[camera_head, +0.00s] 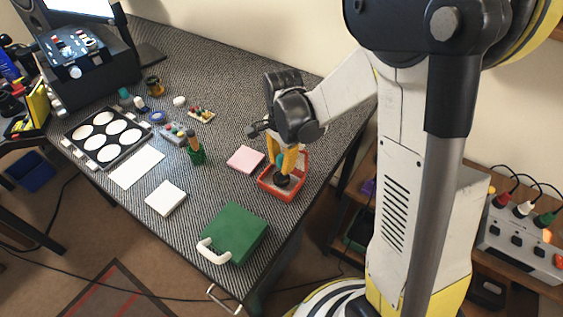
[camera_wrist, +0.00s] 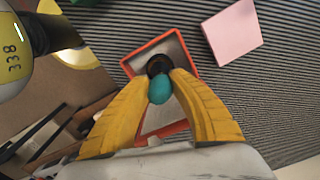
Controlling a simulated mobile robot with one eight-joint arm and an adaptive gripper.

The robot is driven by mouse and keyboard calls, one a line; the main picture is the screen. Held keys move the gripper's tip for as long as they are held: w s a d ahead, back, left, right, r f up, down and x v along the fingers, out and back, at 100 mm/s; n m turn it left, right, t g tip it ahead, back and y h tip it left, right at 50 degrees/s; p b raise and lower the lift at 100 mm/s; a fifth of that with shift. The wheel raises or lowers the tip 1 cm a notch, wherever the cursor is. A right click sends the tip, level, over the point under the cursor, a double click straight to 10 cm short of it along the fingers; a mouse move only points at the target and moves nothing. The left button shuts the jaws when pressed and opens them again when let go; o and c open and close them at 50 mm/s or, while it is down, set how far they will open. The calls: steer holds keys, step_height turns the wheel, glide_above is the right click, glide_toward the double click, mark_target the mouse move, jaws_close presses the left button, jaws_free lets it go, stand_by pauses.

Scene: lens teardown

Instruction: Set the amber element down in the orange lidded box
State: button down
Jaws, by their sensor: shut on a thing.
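My gripper (camera_head: 283,170) points down over the orange-red box (camera_head: 267,191) near the table's right edge. Its yellow fingers (camera_wrist: 163,74) are shut on a teal, bulb-shaped piece (camera_wrist: 160,90), with a dark round part (camera_wrist: 157,62) at its far end. The dark part (camera_head: 281,181) is within the box's outline in both views; I cannot tell whether it touches the floor. The box (camera_wrist: 147,44) stands open, its grey inside showing. I cannot make out an amber element at the fingertips; anything under the dark part is hidden.
A pink pad (camera_head: 245,159) lies just left of the box. A green case (camera_head: 234,232) with a white handle is at the front edge. A green cup (camera_head: 196,154), white pad (camera_head: 166,198) and tray of white discs (camera_head: 84,147) are farther left.

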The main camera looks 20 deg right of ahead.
steer(key=shift+f+b, duration=0.5)
steer(key=shift+f, duration=0.1)
stand_by(1.2)
steer(key=shift+r, duration=0.1)
steer(key=shift+r+p, duration=3.8)
steer(key=shift+r, duration=1.15)
